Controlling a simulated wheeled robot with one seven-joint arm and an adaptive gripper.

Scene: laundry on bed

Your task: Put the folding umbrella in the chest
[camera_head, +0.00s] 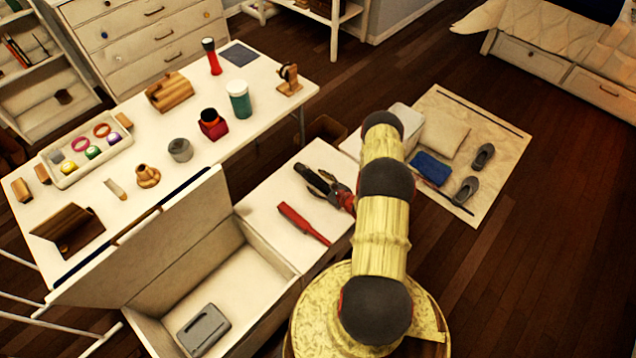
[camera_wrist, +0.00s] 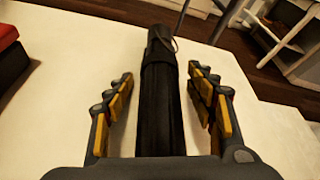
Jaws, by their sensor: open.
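The folding umbrella is a slim black roll with a thin strap at its far end. In the wrist view the umbrella (camera_wrist: 160,90) lies lengthwise between the fingers of my gripper (camera_wrist: 160,108). The fingers are spread, one on each side, with gaps visible beside the umbrella. In the head view my gripper (camera_head: 330,188) is over the white surface right of the chest, and partly hides the dark umbrella (camera_head: 310,175). The white chest (camera_head: 281,266) stands open at the lower middle, its lid raised on the left.
A grey case (camera_head: 203,330) lies on the chest's floor; the rest of its inside is clear. A red object (camera_head: 303,223) lies beside my gripper. The white table (camera_head: 215,150) behind holds several small items. A mat (camera_head: 455,190) with shoes is at right.

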